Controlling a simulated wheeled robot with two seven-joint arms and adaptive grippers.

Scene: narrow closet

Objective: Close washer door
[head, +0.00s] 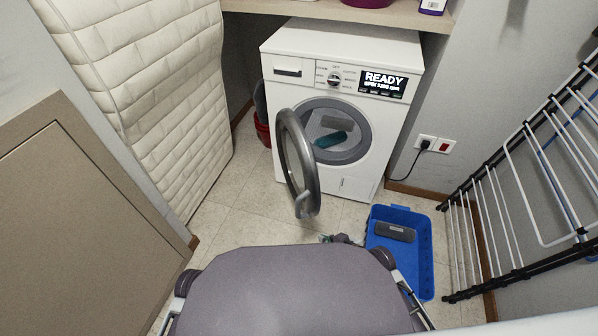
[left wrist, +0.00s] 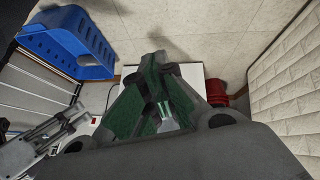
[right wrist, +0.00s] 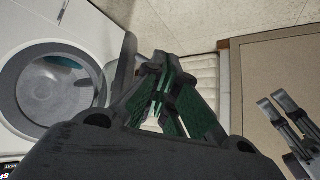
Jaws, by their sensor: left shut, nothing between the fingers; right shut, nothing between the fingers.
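The white washer (head: 340,42) stands at the back. Its round door (head: 313,180) is swung wide open toward me, hinged on the left of the opening, with its grey latch piece at the low near edge. A teal item (head: 331,139) lies in the drum opening. My right gripper (head: 343,238) is low in front of my base, right of the door and apart from it; it is shut and empty in the right wrist view (right wrist: 160,65), where the opening shows at left. My left gripper (left wrist: 158,62) is shut and empty; I cannot make it out in the head view.
A drying rack (head: 515,160) leans along the right wall. A quilted mattress (head: 160,90) and brown panel (head: 90,215) flank the left. A red bucket (head: 262,130) sits left of the washer.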

